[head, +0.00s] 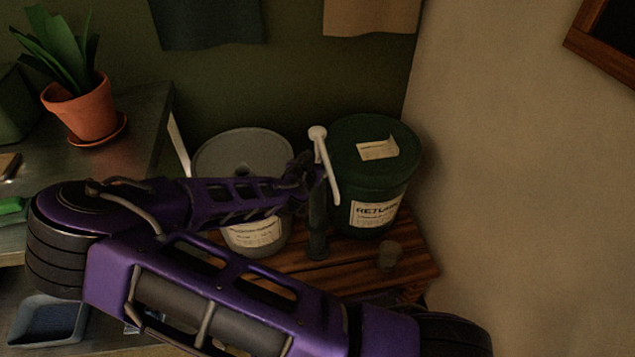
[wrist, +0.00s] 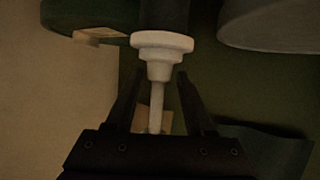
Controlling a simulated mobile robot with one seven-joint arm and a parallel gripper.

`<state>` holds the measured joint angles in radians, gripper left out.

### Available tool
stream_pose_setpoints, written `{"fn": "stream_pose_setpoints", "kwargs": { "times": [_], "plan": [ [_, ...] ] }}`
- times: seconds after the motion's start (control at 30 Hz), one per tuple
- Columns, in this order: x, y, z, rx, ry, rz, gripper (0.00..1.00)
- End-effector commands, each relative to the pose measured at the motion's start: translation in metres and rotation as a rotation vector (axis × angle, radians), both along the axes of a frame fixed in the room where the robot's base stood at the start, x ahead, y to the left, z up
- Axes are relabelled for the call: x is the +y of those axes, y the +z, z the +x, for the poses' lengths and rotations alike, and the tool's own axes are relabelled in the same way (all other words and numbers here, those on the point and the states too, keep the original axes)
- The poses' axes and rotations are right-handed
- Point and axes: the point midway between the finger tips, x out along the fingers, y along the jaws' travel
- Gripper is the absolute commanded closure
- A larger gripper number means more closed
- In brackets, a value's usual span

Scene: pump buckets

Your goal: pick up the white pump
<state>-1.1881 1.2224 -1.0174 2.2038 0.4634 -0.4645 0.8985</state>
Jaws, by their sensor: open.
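The white pump (head: 319,136) shows in the head view as a rounded white top with a long thin white part slanting down to the right, in front of the gap between two buckets. A dark upright cylinder (head: 317,226) stands below it. In the wrist view the pump (wrist: 161,47) shows a wide stepped collar and a thin stem, against a dark cylinder at the top. My gripper (wrist: 155,82) is open, with one finger on each side of the stem and a visible gap on both sides. In the head view my gripper (head: 316,172) partly hides the pump's middle.
A lidded dark green bucket (head: 398,172) with labels stands right of the pump, and a grey bucket (head: 243,152) left. They stand on a slatted wooden surface (head: 405,258) with a small cup-like object (head: 390,254). A wall closes the right side. A potted plant (head: 92,110) stands far left.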

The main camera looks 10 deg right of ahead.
Motion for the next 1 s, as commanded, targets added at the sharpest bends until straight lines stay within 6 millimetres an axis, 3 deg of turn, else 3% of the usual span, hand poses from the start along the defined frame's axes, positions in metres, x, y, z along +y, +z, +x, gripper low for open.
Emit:
{"fn": "stream_pose_setpoints", "kwargs": {
  "times": [0.2, 0.47, 0.5, 0.8, 1.0],
  "plan": [
    [-0.015, -0.009, 0.025, -0.001, -0.001, -0.001, 0.46],
    [-0.016, -0.011, 0.028, 0.0, 0.0, 0.001, 0.46],
    [-0.016, -0.011, 0.028, 0.0, 0.0, 0.001, 0.48],
    [-0.016, -0.01, 0.027, -0.001, 0.0, 0.0, 1.0],
    [-0.016, -0.01, 0.027, -0.001, 0.0, 0.0, 1.0]
  ]
}}
